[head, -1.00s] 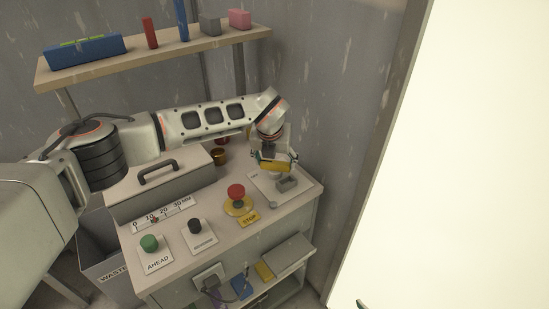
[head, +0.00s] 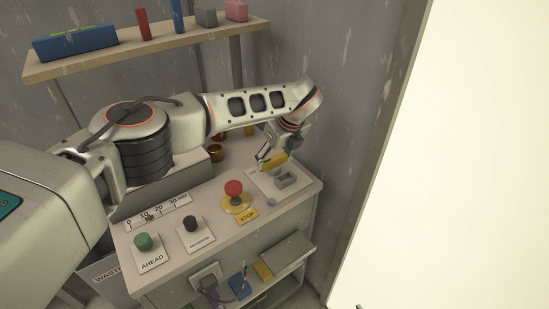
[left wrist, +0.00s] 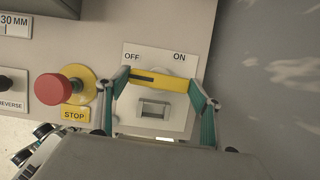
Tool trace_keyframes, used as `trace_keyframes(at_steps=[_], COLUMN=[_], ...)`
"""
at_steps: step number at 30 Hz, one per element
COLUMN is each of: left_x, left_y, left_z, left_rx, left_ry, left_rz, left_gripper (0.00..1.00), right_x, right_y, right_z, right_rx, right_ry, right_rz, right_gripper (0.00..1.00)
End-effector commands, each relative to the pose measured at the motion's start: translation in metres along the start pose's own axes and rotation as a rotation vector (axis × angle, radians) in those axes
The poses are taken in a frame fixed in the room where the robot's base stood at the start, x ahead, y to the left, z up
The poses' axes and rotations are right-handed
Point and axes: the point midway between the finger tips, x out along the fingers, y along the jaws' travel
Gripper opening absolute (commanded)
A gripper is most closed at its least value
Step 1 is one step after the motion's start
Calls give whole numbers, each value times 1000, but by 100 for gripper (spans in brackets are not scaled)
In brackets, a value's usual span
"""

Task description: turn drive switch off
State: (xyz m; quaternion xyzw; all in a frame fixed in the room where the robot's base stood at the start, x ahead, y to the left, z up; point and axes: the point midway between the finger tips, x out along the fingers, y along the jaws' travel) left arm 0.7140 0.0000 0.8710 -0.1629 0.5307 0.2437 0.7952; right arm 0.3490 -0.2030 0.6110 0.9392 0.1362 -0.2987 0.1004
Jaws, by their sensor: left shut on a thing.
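The drive switch is a pale plate (left wrist: 176,124) marked OFF at left and ON at right, with a raised grey block (left wrist: 153,108) on it. In the head view the grey block (head: 287,180) shows at the console's right end. My left gripper (head: 272,157) is shut on a yellow bar (left wrist: 158,78) with a dark slot. The bar spans the two teal fingers, just below the labels and beyond the grey block in the left wrist view. I cannot tell whether it touches the plate.
A red STOP button (head: 233,188) on a yellow base stands left of the switch. A black REVERSE knob (head: 191,223) and a green AHEAD button (head: 143,241) are farther left. A shelf (head: 150,52) hangs behind.

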Motion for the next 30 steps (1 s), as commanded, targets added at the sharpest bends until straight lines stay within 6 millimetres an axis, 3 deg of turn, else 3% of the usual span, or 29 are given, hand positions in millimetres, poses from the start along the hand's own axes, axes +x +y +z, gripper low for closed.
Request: trace_keyframes(at_steps=[19, 20, 21, 30], left_x=[0, 0, 0, 0], left_y=[0, 0, 0, 0], left_z=[-1, -1, -1, 0], left_rx=[-50, -51, -50, -46], left_ry=[3, 3, 3, 1], left_rz=[21, 21, 21, 19], left_gripper=[44, 70, 81, 82], right_x=[1, 1, 1, 1], right_y=[3, 3, 3, 4], right_z=[-6, -6, -6, -5], right_rx=[-5, -5, -5, -7], right_ry=[12, 12, 12, 12], right_rz=[5, 5, 5, 6], right_gripper=[44, 44, 44, 44])
